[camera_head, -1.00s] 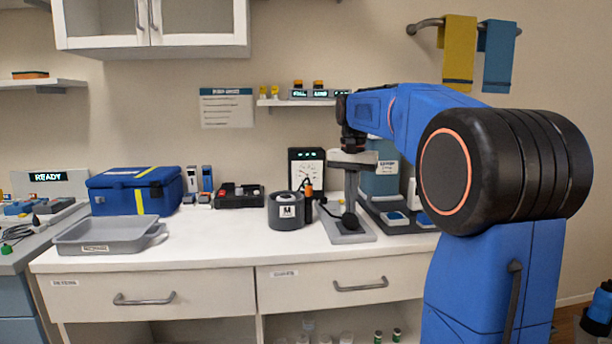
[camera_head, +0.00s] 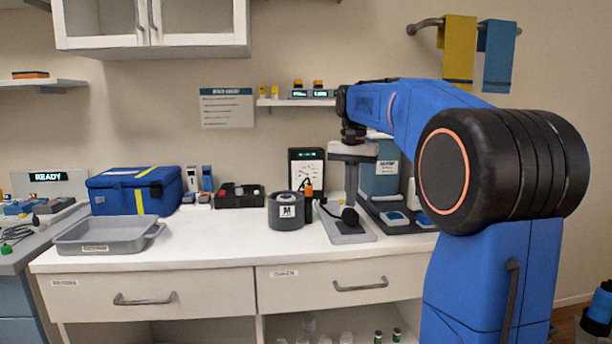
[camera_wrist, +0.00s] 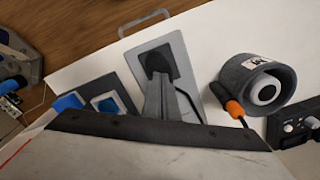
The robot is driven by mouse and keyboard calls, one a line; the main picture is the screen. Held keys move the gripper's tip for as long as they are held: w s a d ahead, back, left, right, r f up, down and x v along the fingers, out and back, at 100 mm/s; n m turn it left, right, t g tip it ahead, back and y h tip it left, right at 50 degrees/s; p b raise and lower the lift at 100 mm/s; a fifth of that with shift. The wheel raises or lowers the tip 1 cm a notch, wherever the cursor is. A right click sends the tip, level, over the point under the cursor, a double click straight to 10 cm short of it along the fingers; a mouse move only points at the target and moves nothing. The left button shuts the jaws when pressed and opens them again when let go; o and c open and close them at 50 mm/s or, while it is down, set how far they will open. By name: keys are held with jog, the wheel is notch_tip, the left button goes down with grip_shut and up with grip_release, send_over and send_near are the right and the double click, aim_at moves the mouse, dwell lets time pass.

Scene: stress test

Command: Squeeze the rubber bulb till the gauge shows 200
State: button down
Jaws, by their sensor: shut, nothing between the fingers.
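The black rubber bulb (camera_head: 349,216) sits on a grey base plate (camera_head: 347,238) on the counter. It also shows as a dark shape on the plate in the wrist view (camera_wrist: 157,60). My gripper (camera_head: 350,203) points down just above the bulb, with its fingers shut together and nothing between them. In the wrist view my fingers (camera_wrist: 160,112) reach toward the bulb and hide part of the plate. I cannot tell whether the tips touch the bulb. The gauge (camera_head: 306,168) is a black box with a white dial behind; its reading is too small to make out.
A dark grey cylinder (camera_head: 286,212) with an orange-tipped tool (camera_head: 309,192) stands close left of the base plate. A blue-grey device (camera_head: 383,185) stands close right. A grey tray (camera_head: 75,240) and blue case (camera_head: 110,200) are at left. The middle-left counter is clear.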

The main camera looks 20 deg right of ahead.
jog(key=shift+f, duration=0.1)
dwell(1.1)
dwell(0.4)
jog(key=shift+f, duration=1)
jog(key=shift+r, duration=1.1)
